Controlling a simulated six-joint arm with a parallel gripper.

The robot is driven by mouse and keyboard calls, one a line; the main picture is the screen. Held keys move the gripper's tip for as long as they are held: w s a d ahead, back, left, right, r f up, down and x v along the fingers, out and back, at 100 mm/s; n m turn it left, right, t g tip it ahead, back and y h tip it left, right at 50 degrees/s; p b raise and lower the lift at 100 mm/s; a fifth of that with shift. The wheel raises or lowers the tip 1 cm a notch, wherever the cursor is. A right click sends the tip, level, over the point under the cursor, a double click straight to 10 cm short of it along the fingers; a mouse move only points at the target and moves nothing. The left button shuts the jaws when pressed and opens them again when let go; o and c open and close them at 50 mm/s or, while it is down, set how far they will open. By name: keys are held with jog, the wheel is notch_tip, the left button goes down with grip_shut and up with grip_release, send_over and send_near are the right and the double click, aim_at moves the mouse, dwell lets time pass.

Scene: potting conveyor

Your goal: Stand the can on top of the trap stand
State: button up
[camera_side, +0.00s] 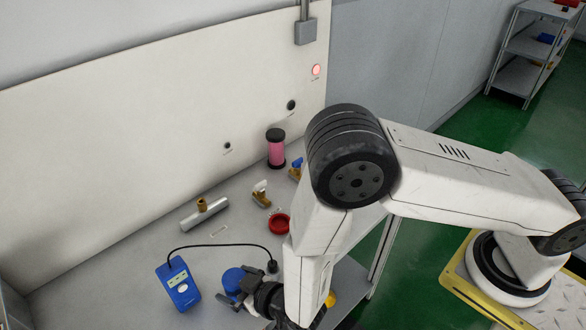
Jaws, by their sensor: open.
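A blue rounded object (234,279), which looks like the can, is on the grey bench at the front, partly hidden by my gripper. My dark gripper (236,298) is low beside it with its jaws open. I cannot tell whether they touch or surround it. A pink cylinder with black ends (276,149) stands upright at the back by the white panel. It may be the trap stand; no label shows. Nothing is on its top.
A blue meter (178,284) has a black cable to a small dark probe (272,267). A silver pipe with a brass fitting (201,214), a red ring (279,223) and brass valves (261,196) lie on the bench. My arm covers the right side.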

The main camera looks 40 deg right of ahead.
jog(key=shift+v, duration=3.55)
